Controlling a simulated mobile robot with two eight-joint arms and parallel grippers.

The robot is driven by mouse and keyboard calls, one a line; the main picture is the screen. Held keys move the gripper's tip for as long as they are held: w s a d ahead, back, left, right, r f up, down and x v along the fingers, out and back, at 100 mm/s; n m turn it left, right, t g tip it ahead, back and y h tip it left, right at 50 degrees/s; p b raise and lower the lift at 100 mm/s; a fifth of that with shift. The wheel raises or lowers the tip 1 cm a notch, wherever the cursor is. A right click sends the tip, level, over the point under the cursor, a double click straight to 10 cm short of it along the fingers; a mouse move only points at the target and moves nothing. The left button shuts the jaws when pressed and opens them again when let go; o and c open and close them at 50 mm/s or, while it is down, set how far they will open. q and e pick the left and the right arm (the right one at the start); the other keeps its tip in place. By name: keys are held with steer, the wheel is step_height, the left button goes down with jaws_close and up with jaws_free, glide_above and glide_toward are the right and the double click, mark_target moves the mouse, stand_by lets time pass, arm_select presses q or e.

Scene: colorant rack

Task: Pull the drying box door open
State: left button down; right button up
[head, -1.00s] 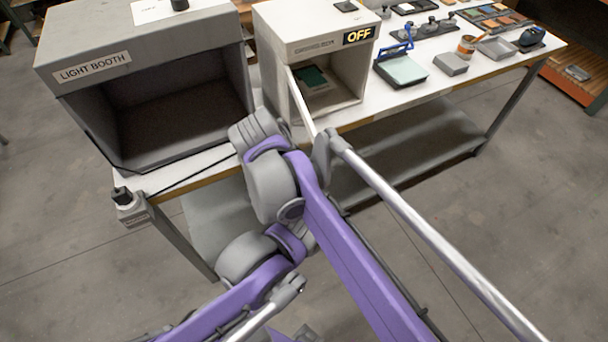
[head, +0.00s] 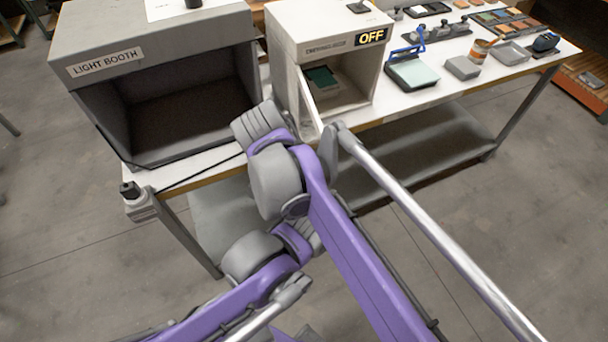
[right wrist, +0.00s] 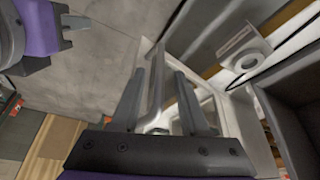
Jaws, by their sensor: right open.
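The drying box (head: 287,70) is a white box with a lit OFF sign, in the middle of the bench in the head view. Its door (head: 310,101) stands open, seen nearly edge-on at the left of the opening, jutting toward me. My right arm reaches to the door, hiding its lower part and the right gripper in the head view. In the right wrist view my right gripper (right wrist: 160,88) is open, its fingers on either side of a pale bar-like handle (right wrist: 156,85). I cannot tell whether they touch it. My left gripper is not clearly shown.
The grey light booth (head: 95,70) stands left of the box, close to my arm. A blue-handled tray (head: 412,74) and several small items lie to the right on the white bench (head: 450,88). Grey floor is open in front.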

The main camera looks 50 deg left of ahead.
steer(key=v, duration=0.9)
stand_by(0.3)
